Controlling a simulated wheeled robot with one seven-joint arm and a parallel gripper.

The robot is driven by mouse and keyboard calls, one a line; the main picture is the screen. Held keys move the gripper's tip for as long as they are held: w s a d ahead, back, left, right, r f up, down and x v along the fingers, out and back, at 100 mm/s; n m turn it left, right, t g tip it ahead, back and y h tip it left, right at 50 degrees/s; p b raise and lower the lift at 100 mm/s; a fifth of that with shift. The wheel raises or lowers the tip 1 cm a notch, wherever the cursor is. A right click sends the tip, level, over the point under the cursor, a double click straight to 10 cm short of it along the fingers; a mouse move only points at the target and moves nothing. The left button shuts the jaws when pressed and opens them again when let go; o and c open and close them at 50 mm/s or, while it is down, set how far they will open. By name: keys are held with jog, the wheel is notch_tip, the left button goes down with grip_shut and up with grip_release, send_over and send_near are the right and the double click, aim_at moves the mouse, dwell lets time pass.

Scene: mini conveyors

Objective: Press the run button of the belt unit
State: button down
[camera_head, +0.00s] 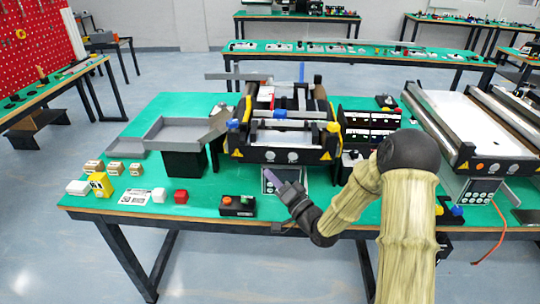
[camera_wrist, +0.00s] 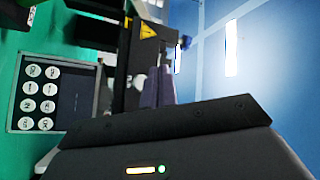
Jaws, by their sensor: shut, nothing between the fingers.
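The belt unit (camera_head: 285,130) stands at the middle of the green table, with its control panel (camera_head: 268,187) low at its front. In the wrist view the panel (camera_wrist: 42,96) shows at the left, with several round white buttons (camera_wrist: 45,106) and a dark display area. The button labels are too small to read, so I cannot tell which is the run button. My gripper (camera_head: 272,177) is shut and empty in front of the unit, close to the panel. In the wrist view its fingers (camera_wrist: 158,85) are together, to the right of the panel and apart from it.
A grey tray (camera_head: 180,132) stands left of the unit. Another conveyor (camera_head: 470,125) is at the right. Small boxes (camera_head: 100,184) lie at the left.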

jog(key=shift+w+d, duration=0.1)
jog(key=shift+w, duration=2.8)
jog(key=shift+w, duration=0.4)
jog(key=shift+w, duration=0.4)
dwell(0.3)
jog(key=shift+s, duration=0.85)
jog(key=s+b, duration=0.1)
jog(key=s, duration=0.4)
dwell(0.6)
